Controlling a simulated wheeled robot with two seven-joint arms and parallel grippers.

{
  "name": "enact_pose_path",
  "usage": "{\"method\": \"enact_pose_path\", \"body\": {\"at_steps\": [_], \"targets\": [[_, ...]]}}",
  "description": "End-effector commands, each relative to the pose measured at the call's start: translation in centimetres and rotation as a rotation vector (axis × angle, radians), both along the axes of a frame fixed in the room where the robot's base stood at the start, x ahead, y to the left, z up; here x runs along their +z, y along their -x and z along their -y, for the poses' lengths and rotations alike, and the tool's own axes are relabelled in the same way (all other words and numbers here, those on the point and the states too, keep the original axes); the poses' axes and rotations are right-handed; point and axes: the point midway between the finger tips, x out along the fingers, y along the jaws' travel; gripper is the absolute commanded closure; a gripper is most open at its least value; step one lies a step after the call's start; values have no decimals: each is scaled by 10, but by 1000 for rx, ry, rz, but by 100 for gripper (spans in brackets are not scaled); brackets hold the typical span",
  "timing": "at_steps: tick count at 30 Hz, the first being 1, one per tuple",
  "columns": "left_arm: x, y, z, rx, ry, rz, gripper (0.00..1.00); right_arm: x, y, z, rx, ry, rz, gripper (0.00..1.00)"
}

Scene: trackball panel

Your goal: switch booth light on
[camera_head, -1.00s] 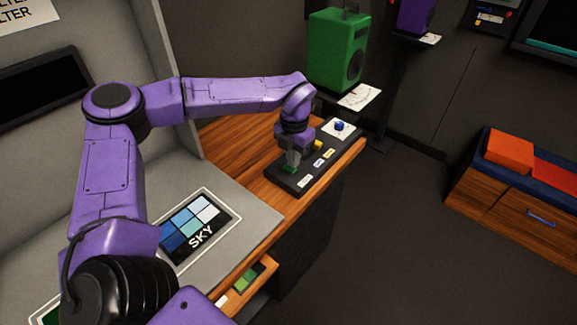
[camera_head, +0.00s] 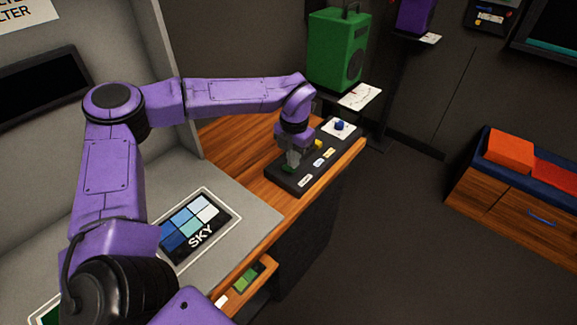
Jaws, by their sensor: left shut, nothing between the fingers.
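A black control panel (camera_head: 291,184) lies on the wooden desk top. It carries small labels, a green control (camera_head: 287,169) at its near left part, a yellow control (camera_head: 318,144) and a blue knob (camera_head: 339,125) on a white plate at its far end. My left gripper (camera_head: 291,166) points down at the panel, shut and empty, at the green control and partly covering it. I cannot tell whether the fingertips touch it. No booth light shows clearly as lit. My right gripper is not in view.
A grey booth wall (camera_head: 167,70) stands at the left, with a SKY colour card (camera_head: 198,226) on its grey floor. An open drawer (camera_head: 262,281) juts out below. A green speaker (camera_head: 337,50) stands behind the panel. Floor at the right is clear up to a wooden cabinet (camera_head: 490,200).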

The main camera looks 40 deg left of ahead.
Motion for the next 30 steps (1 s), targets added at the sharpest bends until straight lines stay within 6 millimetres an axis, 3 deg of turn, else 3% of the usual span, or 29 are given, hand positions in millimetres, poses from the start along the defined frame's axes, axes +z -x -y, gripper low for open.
{"method": "enact_pose_path", "body": {"at_steps": [30], "targets": [[-16, 0, 0, -1, 0, 0, 100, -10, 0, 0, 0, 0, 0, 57]]}}
